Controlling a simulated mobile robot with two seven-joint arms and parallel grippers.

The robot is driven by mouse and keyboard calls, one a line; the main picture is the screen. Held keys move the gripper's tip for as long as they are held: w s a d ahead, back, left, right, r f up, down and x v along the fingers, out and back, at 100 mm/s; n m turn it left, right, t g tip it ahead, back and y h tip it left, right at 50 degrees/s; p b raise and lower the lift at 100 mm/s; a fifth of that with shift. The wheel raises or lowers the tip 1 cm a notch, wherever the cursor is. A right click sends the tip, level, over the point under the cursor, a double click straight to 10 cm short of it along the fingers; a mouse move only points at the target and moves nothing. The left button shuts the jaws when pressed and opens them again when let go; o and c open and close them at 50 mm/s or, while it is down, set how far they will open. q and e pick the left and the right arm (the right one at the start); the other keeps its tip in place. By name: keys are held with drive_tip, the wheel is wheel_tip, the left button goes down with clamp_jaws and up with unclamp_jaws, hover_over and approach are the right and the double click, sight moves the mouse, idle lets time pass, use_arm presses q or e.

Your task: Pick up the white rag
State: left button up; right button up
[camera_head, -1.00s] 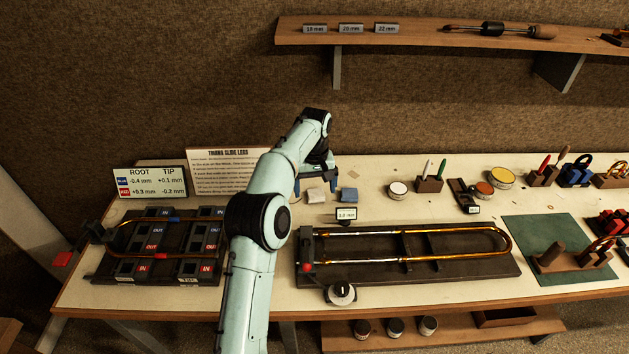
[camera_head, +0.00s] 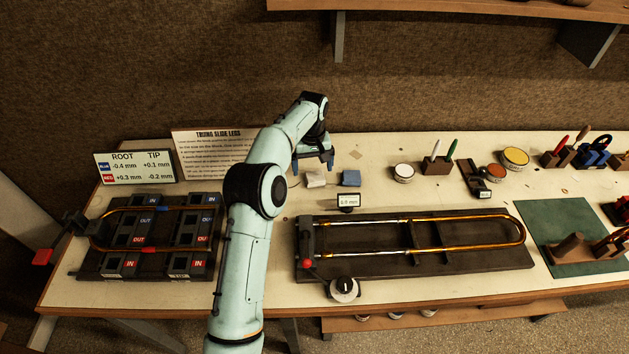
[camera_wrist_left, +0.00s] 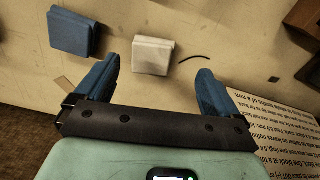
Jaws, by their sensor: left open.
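The white rag (camera_head: 315,180) is a small folded pad lying on the bench, just below my left gripper in the head view. In the left wrist view the white rag (camera_wrist_left: 153,56) lies ahead of the fingertips, roughly midway between them and flat on the bench. My left gripper (camera_head: 313,167) is open and empty, with its two blue fingers (camera_wrist_left: 155,66) apart. The fingers are not touching the rag. My right gripper does not show in these views.
A blue folded rag (camera_head: 351,178) lies close to the right of the white one. An instruction sign (camera_head: 215,153) stands at the left. A small display (camera_head: 348,200) and the slide fixture (camera_head: 470,258) are in front. A round tin (camera_head: 404,173) stands further right.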

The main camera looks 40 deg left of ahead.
sight(316, 179)
use_arm(q)
drive_tip(key=shift+w+d+f, duration=0.15)
drive_tip(key=shift+w+f, duration=0.1)
drive_tip(key=shift+f, duration=0.55)
wheel_tip(316, 179, down, 4)
drive_tip(key=shift+w+d+f+b, duration=0.15)
drive_tip(key=shift+f+b, duration=0.05)
drive_tip(key=shift+b, duration=0.1)
drive_tip(key=shift+r, duration=0.1)
drive_tip(key=c, duration=1.1)
